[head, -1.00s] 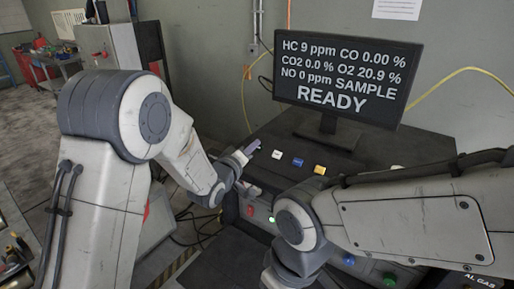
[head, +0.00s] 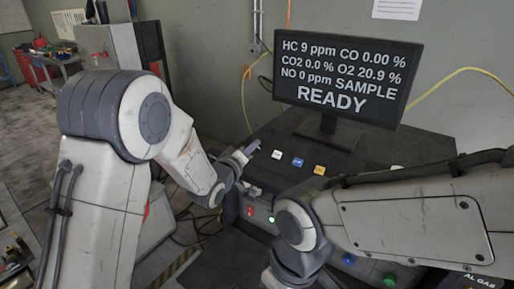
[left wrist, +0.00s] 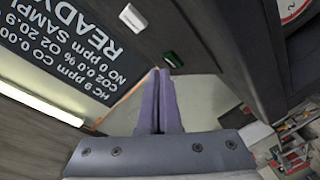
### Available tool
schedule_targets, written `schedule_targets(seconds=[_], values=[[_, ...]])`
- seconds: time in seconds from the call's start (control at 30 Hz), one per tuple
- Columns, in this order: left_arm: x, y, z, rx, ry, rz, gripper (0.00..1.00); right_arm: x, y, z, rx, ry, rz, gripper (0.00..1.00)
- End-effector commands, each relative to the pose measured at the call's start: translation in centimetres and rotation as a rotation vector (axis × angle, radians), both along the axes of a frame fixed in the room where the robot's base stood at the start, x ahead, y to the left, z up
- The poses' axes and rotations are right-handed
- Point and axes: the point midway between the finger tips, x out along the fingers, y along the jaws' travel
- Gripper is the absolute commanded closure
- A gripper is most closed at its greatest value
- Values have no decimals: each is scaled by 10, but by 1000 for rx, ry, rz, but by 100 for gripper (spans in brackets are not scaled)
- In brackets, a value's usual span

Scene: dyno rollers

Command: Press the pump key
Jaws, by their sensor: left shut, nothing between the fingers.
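A row of keys lies on the dark console top below the monitor: a white key (head: 277,154), a blue key (head: 298,162) and a yellow key (head: 320,170). Their labels are too small to read, so I cannot tell which is the pump key. My left gripper (head: 253,147) is shut and empty, just left of the white key. In the left wrist view, its purple fingers (left wrist: 160,74) point at a green key (left wrist: 173,60), close to their tips. I cannot tell whether they touch. The green key is hidden in the head view. My right gripper is out of view.
The monitor (head: 347,70) stands behind the keys and reads READY with gas values. Another pale key (head: 397,168) is partly hidden behind my right arm, which crosses the console's front. A red switch (head: 250,211) is on the console front.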

Motion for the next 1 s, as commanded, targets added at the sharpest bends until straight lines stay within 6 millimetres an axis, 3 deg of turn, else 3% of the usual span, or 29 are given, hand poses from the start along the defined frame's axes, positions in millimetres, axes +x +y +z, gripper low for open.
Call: schedule_targets(seconds=[1.0], values=[[4, -4, -7, 0, 0, 0, 100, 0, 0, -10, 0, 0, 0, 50]])
